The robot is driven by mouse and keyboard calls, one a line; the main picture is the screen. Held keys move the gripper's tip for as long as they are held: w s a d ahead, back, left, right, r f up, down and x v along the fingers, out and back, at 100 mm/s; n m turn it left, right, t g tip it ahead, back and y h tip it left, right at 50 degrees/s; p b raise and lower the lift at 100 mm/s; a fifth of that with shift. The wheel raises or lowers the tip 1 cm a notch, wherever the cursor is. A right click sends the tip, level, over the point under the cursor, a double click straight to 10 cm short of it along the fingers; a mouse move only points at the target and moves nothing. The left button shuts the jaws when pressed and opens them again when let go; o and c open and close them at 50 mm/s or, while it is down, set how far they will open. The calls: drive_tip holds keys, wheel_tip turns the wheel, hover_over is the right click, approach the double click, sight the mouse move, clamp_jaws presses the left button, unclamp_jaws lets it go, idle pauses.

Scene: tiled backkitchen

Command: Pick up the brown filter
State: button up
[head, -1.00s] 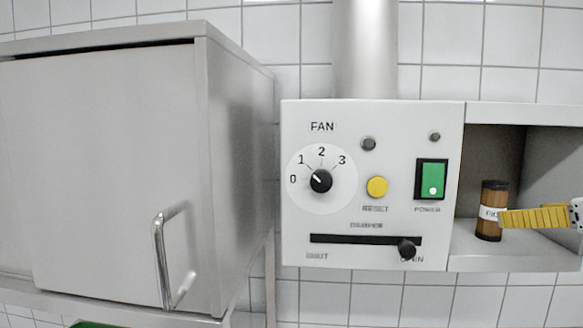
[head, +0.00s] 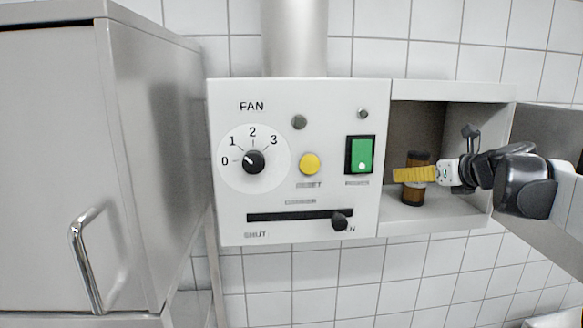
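My gripper (head: 412,174) reaches in from the right. One yellow ribbed finger lies across the front of the filter's upper part, and its tip extends past the filter's left side. The other finger is not visible. I cannot tell whether the finger touches the filter or whether the gripper is shut on it.
The fan panel (head: 295,160) stands just left of the compartment, with its damper knob (head: 340,222) protruding. The compartment's door (head: 550,130) is open at the right, behind my arm. A large steel cabinet (head: 60,170) with a handle is at the far left.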

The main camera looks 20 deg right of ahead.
drive_tip(key=shift+w, duration=0.1)
drive_tip(key=shift+a, duration=0.1)
drive_tip(key=shift+s+r, duration=0.1)
drive_tip(key=shift+s, duration=0.25)
drive_tip(key=c, duration=1.4)
drive_tip(key=shift+w+r, duration=0.1)
